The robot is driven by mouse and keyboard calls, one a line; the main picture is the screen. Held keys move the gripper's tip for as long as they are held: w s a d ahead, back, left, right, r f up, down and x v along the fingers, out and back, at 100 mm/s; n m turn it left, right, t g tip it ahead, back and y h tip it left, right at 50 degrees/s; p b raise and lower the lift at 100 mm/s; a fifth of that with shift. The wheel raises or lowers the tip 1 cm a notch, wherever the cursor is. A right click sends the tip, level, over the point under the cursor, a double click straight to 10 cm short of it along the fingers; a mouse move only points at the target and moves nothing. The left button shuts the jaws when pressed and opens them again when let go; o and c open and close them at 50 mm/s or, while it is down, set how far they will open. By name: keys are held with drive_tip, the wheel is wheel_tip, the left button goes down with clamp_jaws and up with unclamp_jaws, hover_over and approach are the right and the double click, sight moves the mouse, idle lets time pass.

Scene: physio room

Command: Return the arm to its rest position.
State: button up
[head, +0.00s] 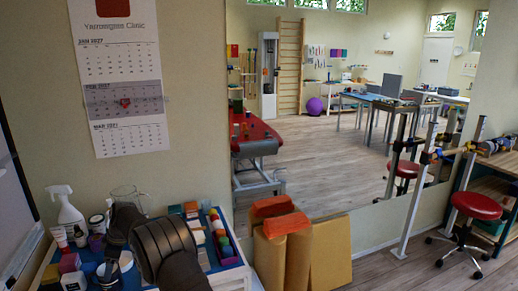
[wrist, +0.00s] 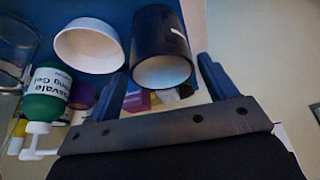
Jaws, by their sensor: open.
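My gripper (wrist: 161,66) is open in the wrist view, with its two dark blue fingers apart. A dark cup (wrist: 157,28) with a pale inside shows just beyond and between the fingertips. I cannot tell whether the fingers touch it. In the head view my dark arm reaches over the trolley (head: 237,276) at the lower left, and I cannot make out the fingers there.
In the wrist view a white round dish (wrist: 90,45) and a green pump bottle (wrist: 45,95) are left of the cup.

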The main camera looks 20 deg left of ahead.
drive_tip(key=w+d+r, duration=0.5)
drive_tip(key=w+d, duration=0.1)
drive_tip(key=d, duration=0.1)
drive_tip(key=w+d+f+m+t+y, duration=0.1)
drive_tip(key=w+d+m, duration=0.2)
drive_tip(key=w+d, duration=0.75)
drive_tip(key=w+d+m+t, duration=0.1)
drive_tip(key=w+d+m, duration=0.3)
drive_tip(key=w+d, duration=0.65)
drive_tip(key=w+d+m+t, duration=0.1)
drive_tip(key=w+d+m, duration=0.1)
drive_tip(key=w+d, duration=0.4)
drive_tip(key=w+d+f+m+t, duration=0.1)
drive_tip(key=w+d+m, duration=0.2)
drive_tip(key=d, duration=0.9)
drive_tip(key=w+d+m+t, duration=0.1)
drive_tip(key=w+d+m, duration=0.1)
drive_tip(key=w+d, duration=0.7)
drive_tip(key=shift+d+f+h, duration=0.3)
drive_tip(key=shift+d+h, duration=0.1)
drive_tip(key=shift+d, duration=0.15)
drive_tip(key=shift+o, duration=0.2)
drive_tip(key=o, duration=0.4)
drive_tip(key=shift+o, duration=0.2)
